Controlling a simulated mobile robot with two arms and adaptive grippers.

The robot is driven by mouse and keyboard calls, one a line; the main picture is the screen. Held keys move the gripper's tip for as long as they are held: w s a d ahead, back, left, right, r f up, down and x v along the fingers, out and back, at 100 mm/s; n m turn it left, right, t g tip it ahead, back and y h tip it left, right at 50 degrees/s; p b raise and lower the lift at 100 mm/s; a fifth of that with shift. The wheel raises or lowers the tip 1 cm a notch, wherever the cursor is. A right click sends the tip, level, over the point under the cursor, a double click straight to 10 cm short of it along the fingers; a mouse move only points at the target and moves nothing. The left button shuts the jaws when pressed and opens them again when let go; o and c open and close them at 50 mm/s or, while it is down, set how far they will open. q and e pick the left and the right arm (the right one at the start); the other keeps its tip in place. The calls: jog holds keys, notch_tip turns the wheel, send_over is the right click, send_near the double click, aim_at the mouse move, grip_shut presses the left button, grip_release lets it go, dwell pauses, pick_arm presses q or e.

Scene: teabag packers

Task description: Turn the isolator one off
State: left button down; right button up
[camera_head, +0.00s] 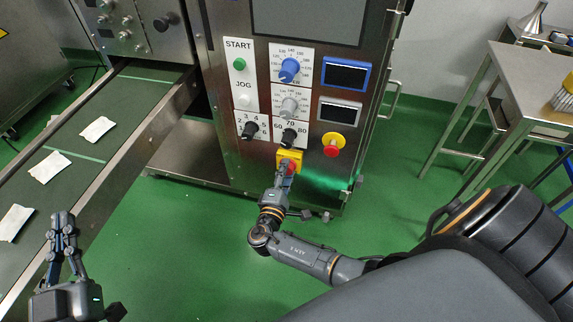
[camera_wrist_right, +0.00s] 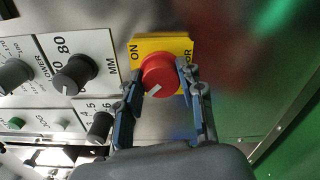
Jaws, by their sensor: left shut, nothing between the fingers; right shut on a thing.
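The isolator is a red rotary knob (camera_wrist_right: 161,76) on a yellow plate (camera_wrist_right: 188,43) low on the machine's steel panel. The plate shows "ON" at its left in the right wrist view; the lettering on its right side is partly hidden. A white mark on the knob points to the lower left there. My right gripper (camera_wrist_right: 160,80) is shut on the knob, one finger on each side. In the head view the yellow plate (camera_head: 283,155) shows above my right gripper (camera_head: 287,172). My left gripper (camera_head: 63,218) is shut and empty, at the lower left near the conveyor.
The panel holds a red emergency button (camera_head: 332,150), a blue dial (camera_head: 289,70), a grey dial (camera_head: 289,107), black knobs and a green start button (camera_head: 239,64). The conveyor (camera_head: 75,143) carries several white packets. A steel table (camera_head: 530,78) stands at right. Green floor between is clear.

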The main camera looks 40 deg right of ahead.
jog(key=shift+a+f, duration=0.1)
jog(key=o, duration=1.2)
jog(key=v, duration=1.2)
jog(key=shift+s, duration=0.1)
